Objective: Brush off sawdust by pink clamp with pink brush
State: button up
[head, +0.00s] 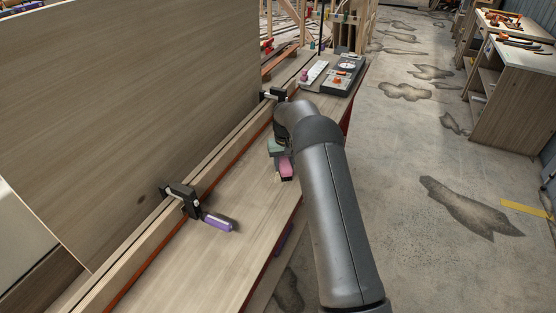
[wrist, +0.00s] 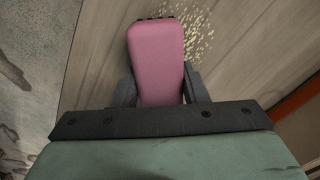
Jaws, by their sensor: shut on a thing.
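The pink brush (wrist: 157,60) is held between the two fingers of my gripper (wrist: 160,88) in the wrist view. In the head view the brush (head: 286,167) is over the wooden bench top, below my arm's end. Sawdust (wrist: 197,32) lies scattered as pale flecks on the wood, beside and past the brush's far end. I cannot tell whether the bristles touch the wood. A black clamp (head: 271,95) grips the rail further back; my arm is close to it and no pink handle shows on it.
A nearer clamp with a purple handle (head: 217,223) sticks out over the bench top (head: 190,255). A tall wooden panel (head: 130,110) stands along the left. Trays with small items (head: 335,75) lie at the bench's far end. Open floor is to the right.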

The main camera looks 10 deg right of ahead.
aim_at(273, 181)
jog(key=shift+s+a, duration=0.7)
jog(key=shift+s, duration=0.25)
jog(key=shift+s+a, duration=0.7)
jog(key=shift+s, duration=0.3)
jog(key=shift+s+a, duration=0.7)
jog(key=shift+s, duration=0.25)
jog(key=shift+w+a+f, duration=0.1)
jog(key=shift+w+a, duration=0.05)
jog(key=shift+a, duration=0.1)
jog(key=shift+w, duration=0.65)
jog(key=shift+w+d, duration=0.75)
jog(key=shift+w, duration=0.25)
jog(key=shift+w+d, duration=0.8)
jog(key=shift+w, duration=0.25)
jog(key=shift+w+d, duration=0.75)
jog(key=shift+w, duration=0.25)
jog(key=shift+w+d+p, duration=0.35)
jog(key=shift+w+d, duration=0.35)
jog(key=shift+w, duration=0.25)
jog(key=shift+w+d+p, duration=0.3)
jog(key=shift+w+d, duration=0.35)
jog(key=shift+w, duration=0.25)
notch_tip(273, 181, up, 3)
jog(key=shift+w+f+p, duration=0.1)
jog(key=shift+p, duration=0.25)
jog(key=shift+r+p, duration=1.7)
jog(key=shift+r, duration=1.2)
